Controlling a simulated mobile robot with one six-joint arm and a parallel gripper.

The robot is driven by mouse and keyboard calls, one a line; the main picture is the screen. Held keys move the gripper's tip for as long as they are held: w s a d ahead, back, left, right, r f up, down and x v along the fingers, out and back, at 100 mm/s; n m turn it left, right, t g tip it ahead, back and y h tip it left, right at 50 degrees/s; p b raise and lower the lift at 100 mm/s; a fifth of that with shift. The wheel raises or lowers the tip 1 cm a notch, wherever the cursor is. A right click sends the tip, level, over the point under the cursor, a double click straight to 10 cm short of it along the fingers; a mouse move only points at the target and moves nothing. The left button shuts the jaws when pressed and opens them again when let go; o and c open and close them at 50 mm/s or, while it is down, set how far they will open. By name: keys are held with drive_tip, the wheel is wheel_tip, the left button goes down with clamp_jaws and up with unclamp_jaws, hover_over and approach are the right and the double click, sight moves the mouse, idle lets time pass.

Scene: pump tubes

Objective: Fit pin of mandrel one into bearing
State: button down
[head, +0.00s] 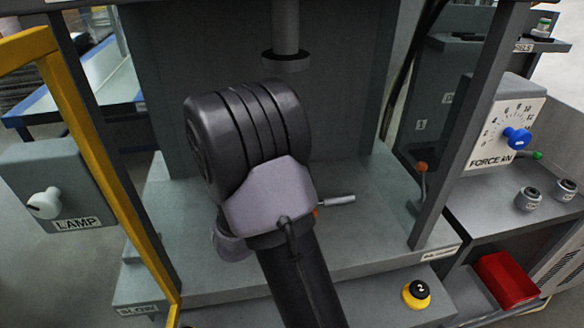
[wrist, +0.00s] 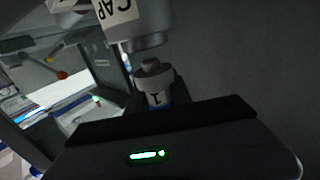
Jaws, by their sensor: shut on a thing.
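In the wrist view, a small metal mandrel (wrist: 154,97) marked 1 stands above the dark edge of my gripper (wrist: 156,108), which is shut on it. A narrower round pin (wrist: 150,66) rises from its top. Just above is a grey cylindrical part (wrist: 140,38) under a block with an upside-down CAP label (wrist: 117,10). I cannot tell whether this cylinder is the bearing, or whether the pin touches it. The fingertips are mostly hidden. In the head view, my arm hides the gripper and mandrel.
In the head view, the press ram (head: 287,42) hangs behind my arm above the grey press bed (head: 365,200). A yellow guard frame (head: 95,150) stands left and a grey post (head: 468,130) right. A metal rod (head: 338,200) sticks out beside my arm. A red bin (head: 505,280) sits lower right.

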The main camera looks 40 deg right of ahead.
drive_tip(key=shift+f, duration=1.05)
drive_tip(key=c, duration=1.1)
unclamp_jaws()
drive_tip(key=p+v, duration=0.1)
drive_tip(key=v, duration=1.1)
